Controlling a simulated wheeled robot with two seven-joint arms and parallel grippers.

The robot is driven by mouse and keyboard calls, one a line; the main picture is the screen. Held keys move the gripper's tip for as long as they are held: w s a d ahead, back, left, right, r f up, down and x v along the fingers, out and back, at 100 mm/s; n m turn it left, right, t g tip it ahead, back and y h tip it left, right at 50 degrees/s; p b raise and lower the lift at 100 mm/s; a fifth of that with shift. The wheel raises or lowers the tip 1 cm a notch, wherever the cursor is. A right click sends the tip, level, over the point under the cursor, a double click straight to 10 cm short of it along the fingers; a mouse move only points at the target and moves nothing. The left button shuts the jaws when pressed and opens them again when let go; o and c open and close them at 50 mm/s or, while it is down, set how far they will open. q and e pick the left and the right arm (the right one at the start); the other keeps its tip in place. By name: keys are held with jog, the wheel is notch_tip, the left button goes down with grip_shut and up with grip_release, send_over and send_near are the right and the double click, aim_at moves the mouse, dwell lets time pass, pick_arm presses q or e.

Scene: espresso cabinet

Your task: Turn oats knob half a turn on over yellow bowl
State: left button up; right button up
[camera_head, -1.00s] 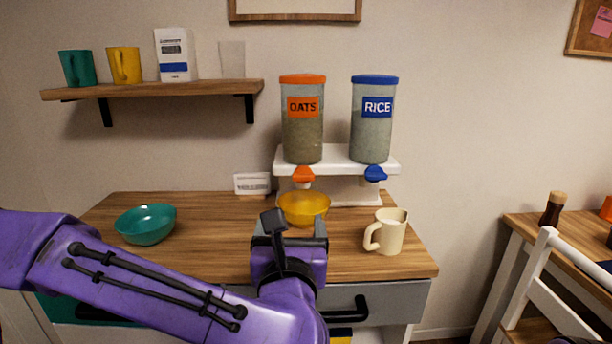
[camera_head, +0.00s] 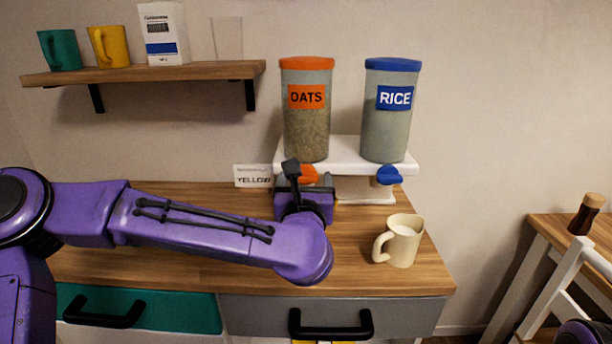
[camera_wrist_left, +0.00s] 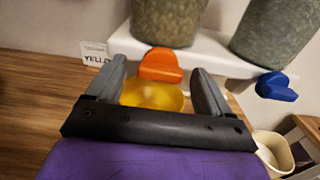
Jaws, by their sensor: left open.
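The oats dispenser (camera_head: 307,135) has an orange lid and label and holds grain. Its orange oats knob (camera_head: 308,174) sits below it, partly behind my left gripper (camera_head: 305,180). In the left wrist view, the gripper (camera_wrist_left: 158,72) is open, with one finger on each side of the orange knob (camera_wrist_left: 160,64). The knob is wide and lies across near the fingertips; I cannot tell whether they touch it. My right gripper is not in view.
The rice dispenser (camera_head: 388,135) with its blue knob (camera_head: 389,176) stands close on the right, on the same white stand (camera_head: 346,150). A cream mug (camera_head: 399,241) is at the counter's right. A "YELLOW" card (camera_head: 253,176) stands left of the stand.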

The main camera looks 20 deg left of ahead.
pick_arm(q)
jog(key=shift+w, duration=0.35)
jog(key=c, duration=1)
jog(key=shift+c, duration=0.2)
